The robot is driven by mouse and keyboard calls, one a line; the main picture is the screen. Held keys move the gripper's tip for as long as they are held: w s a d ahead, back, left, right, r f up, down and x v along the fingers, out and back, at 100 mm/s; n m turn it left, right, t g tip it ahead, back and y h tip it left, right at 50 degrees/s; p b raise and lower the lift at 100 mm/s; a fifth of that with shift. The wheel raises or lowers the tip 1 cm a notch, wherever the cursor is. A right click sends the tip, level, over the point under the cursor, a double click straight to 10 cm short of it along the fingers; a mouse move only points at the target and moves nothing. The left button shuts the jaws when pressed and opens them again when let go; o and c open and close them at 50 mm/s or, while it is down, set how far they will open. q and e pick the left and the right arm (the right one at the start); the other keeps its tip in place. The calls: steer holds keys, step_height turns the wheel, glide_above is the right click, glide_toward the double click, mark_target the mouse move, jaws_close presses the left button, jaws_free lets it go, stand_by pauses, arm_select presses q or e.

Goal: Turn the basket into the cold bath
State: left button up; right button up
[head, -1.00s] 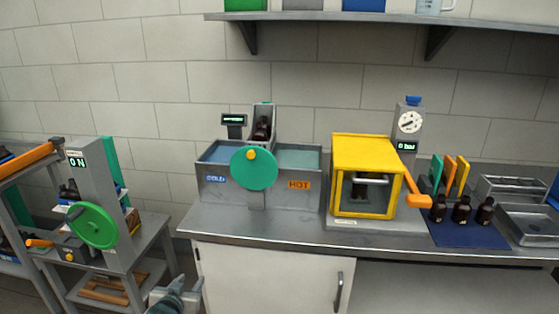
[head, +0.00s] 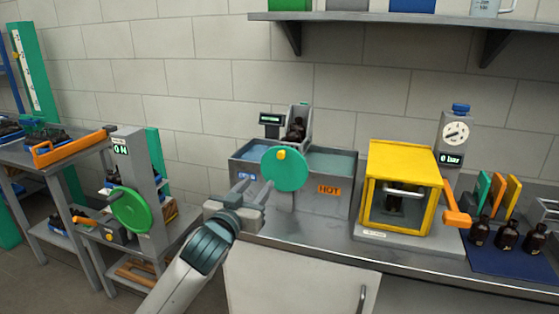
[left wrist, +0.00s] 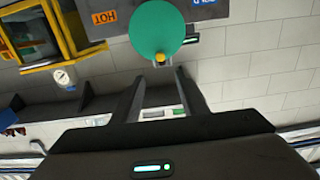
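The basket (head: 300,112), a grey holder with dark bottles in it, stands raised above the middle of the twin bath. The cold bath (head: 250,152) is on the left behind a blue label; the hot bath (head: 332,162) is on the right with an orange label. A green wheel (head: 287,172) with a yellow knob (head: 281,155) is on the front. My left gripper (head: 256,184) is open in front of the cold side, left of the wheel. In the left wrist view the wheel (left wrist: 155,25) and knob (left wrist: 160,57) lie just beyond the open, empty fingertips. My right gripper is out of view.
A yellow cabinet (head: 402,160) with an orange handle (head: 457,216) stands right of the bath. Dark bottles (head: 507,235) stand on a blue mat at far right. A lower stand with another green wheel (head: 131,210) is at left. A shelf (head: 400,18) runs overhead.

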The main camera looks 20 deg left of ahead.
arm_select(q)
steer(key=w, duration=0.1)
steer(key=p, duration=0.2)
glide_toward(280, 157)
steer(key=w+p, duration=0.1)
steer(key=w, duration=0.5)
steer(key=shift+d+r+p, duration=0.1)
steer(key=shift+d+p, duration=0.05)
steer(key=shift+p, duration=0.25)
steer(key=shift+w, duration=0.95)
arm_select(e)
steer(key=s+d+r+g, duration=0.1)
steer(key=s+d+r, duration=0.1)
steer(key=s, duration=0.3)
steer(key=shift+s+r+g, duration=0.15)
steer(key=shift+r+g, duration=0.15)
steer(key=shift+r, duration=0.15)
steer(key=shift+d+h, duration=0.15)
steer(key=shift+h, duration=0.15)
arm_select(q)
steer(key=c, duration=0.9)
jaws_close()
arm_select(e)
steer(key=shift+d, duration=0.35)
